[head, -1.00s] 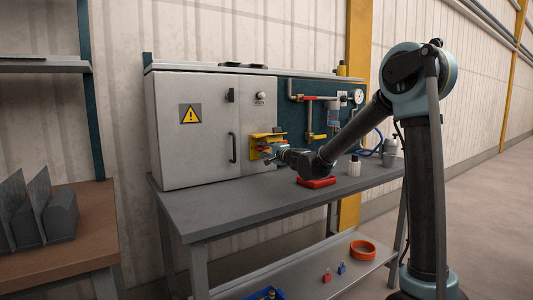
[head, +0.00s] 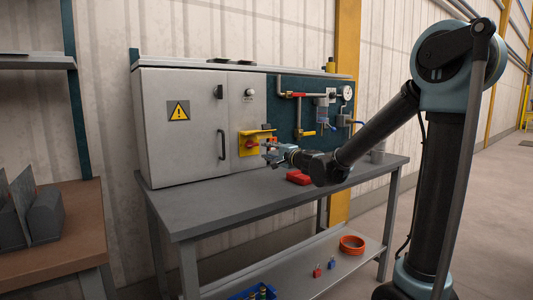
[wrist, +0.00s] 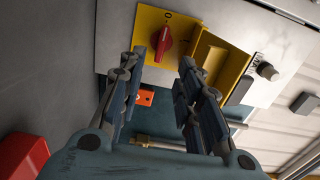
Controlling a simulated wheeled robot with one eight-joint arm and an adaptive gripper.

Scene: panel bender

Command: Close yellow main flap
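The yellow switch plate (head: 246,150) is on the front of the grey cabinet, with a red rotary knob (wrist: 163,43) on it. The yellow main flap (head: 258,131) stands out from the plate's top edge, swung open, with the knob uncovered. In the wrist view the flap (wrist: 213,56) shows to the right of the knob. My gripper (wrist: 164,62) is open and empty, its fingers in front of the plate with the knob showing between the tips. In the head view my gripper (head: 269,152) is just right of the plate. Contact with the flap cannot be told.
The grey bench (head: 225,205) holds the cabinet (head: 185,140) and a red object (head: 298,177) below my arm. A teal panel (head: 285,100) with pipes and a gauge is to the right. A black door handle (head: 222,145) is left of the plate. The front bench top is clear.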

